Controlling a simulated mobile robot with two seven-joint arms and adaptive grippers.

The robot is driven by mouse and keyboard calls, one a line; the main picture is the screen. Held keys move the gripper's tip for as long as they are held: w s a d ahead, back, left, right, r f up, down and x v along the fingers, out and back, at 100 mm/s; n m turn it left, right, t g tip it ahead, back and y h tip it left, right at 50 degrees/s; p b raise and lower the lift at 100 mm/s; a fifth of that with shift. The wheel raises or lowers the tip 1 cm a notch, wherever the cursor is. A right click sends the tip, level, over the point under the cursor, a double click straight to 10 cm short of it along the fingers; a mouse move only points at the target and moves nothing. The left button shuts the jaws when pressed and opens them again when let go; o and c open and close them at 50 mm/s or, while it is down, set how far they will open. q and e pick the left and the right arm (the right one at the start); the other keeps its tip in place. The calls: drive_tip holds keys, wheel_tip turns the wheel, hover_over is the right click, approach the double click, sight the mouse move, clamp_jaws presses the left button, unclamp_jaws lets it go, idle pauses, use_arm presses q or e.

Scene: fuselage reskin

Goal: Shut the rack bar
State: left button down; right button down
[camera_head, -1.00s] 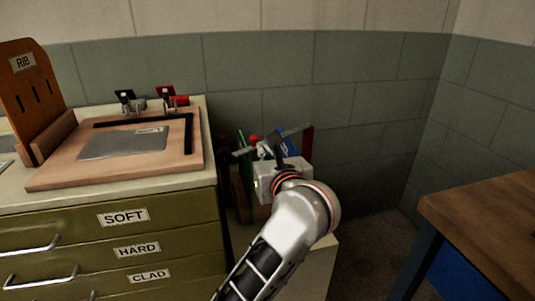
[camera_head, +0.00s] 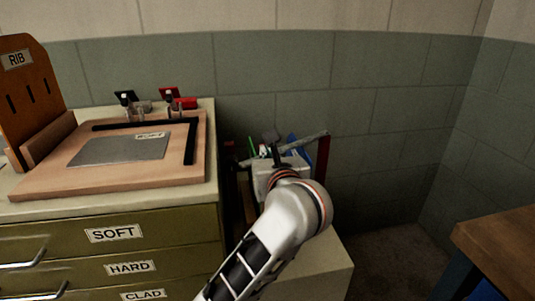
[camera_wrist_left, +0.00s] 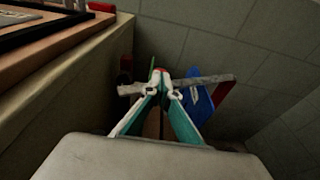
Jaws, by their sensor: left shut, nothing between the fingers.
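The rack bar (camera_head: 306,143) is a grey strip running across the top of the rack between the cabinet and the wall corner. It slants up to the right toward a dark red post (camera_head: 322,156). In the left wrist view the bar (camera_wrist_left: 212,80) passes across at the fingertips. My left gripper (camera_head: 274,150) is at the rack, near the bar's middle, and hides part of it. Its teal fingers (camera_wrist_left: 160,76) meet at the tips with nothing held. I cannot tell whether they touch the bar. My right gripper is not in view.
A blue item (camera_wrist_left: 200,103) stands in the rack beside the post. The olive drawer cabinet (camera_head: 175,241) is close on the left, with a wooden board (camera_head: 105,181) on top. A wooden table (camera_head: 505,240) is at the lower right. Floor shows between.

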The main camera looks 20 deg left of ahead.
use_arm(q)
drive_tip(key=w+a, duration=0.5)
drive_tip(key=a, duration=0.3)
drive_tip(key=shift+s, duration=0.1)
